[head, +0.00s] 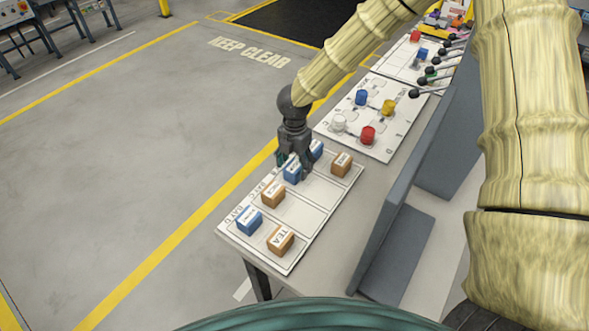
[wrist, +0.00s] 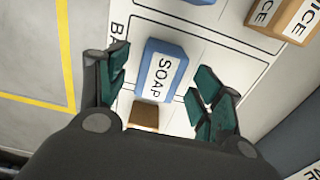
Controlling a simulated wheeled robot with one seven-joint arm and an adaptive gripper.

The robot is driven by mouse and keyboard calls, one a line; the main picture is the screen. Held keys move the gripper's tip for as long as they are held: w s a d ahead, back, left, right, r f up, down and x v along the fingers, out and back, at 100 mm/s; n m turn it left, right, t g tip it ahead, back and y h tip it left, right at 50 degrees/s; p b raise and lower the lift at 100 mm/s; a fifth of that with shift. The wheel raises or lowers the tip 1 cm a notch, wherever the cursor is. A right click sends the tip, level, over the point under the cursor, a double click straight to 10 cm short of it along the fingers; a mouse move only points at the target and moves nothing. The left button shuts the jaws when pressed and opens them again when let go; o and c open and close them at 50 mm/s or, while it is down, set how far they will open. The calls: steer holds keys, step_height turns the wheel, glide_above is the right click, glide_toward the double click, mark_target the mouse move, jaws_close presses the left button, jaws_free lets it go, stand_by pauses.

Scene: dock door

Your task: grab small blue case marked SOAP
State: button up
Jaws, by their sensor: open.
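The small blue case marked SOAP (wrist: 162,72) lies between the fingers of my gripper (wrist: 160,68) in the wrist view, with its label readable. My gripper is open, with a finger on either side of the case and a visible gap at both sides. In the head view my gripper (head: 294,164) points down over the white board, and a blue case (head: 291,174) shows at its fingers, partly hidden by them. I cannot tell from these views how far the fingertips reach down beside the case.
Close by are a brown case (head: 273,195), another blue case (head: 316,150) and a brown case (head: 341,163). A blue case (head: 249,222) and a TEA case (head: 281,240) stand nearer. Grey upright panels (head: 408,185) border the right. The board's right-middle cells are bare.

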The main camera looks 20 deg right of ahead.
steer(key=shift+f, duration=0.8)
steer(key=c, duration=1.1)
